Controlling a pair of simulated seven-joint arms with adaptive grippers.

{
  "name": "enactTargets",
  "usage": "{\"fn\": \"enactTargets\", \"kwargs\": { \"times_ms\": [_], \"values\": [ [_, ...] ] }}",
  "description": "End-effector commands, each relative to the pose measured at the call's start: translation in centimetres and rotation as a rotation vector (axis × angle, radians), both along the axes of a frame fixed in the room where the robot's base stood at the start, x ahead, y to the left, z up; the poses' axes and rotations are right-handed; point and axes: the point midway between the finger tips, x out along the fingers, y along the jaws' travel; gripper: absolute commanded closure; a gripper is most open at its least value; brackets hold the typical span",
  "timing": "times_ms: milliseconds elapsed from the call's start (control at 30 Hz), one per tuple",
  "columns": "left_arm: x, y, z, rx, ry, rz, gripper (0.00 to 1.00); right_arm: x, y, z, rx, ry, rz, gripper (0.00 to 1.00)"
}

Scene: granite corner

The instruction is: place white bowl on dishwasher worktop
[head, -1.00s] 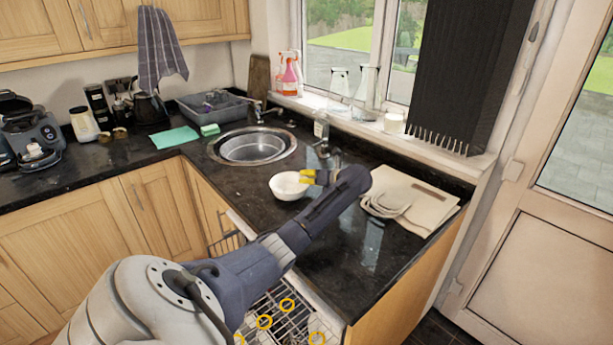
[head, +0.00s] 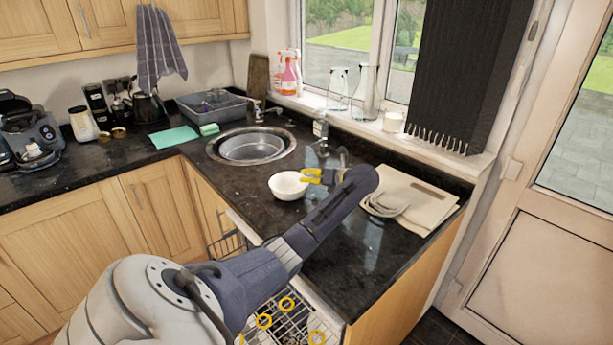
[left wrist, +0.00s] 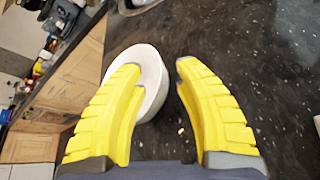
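The white bowl (head: 287,187) stands upright on the dark dishwasher worktop (head: 330,235), in front of the sink. My left gripper (head: 312,176) is at the bowl's right side, with its yellow fingers close to the rim. In the left wrist view the two fingers (left wrist: 158,78) are spread wide, with nothing gripped. There the bowl (left wrist: 150,65) lies beyond the fingertips, partly behind the left finger and partly in the gap. Whether a finger touches the bowl I cannot tell. My right gripper is not in view.
A round metal sink (head: 251,147) is behind the bowl. An open dishwasher rack (head: 290,318) shows below the counter edge. The worktop in front of the bowl is clear.

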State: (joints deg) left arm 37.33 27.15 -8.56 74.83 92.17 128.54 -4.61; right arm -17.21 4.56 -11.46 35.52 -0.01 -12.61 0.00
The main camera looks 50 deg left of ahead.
Motion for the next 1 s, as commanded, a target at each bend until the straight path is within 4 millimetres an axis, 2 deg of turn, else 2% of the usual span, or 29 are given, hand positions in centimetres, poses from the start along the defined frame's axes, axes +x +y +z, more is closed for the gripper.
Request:
{"fn": "enactTargets", "kwargs": {
  "times_ms": [33,200,400,1000],
  "values": [
    [0.2,-0.9,0.2,-0.003,-0.004,-0.003,0.68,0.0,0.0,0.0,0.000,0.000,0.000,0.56],
    [0.3,-2.8,1.1,-0.001,-0.003,-0.002,0.68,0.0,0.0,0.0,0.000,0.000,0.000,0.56],
    [0.4,-4.1,1.7,0.000,-0.001,-0.001,0.68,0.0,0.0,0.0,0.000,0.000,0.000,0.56],
    [0.3,-4.1,2.1,0.015,0.005,0.000,0.68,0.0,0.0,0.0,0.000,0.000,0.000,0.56]
  ]
}}
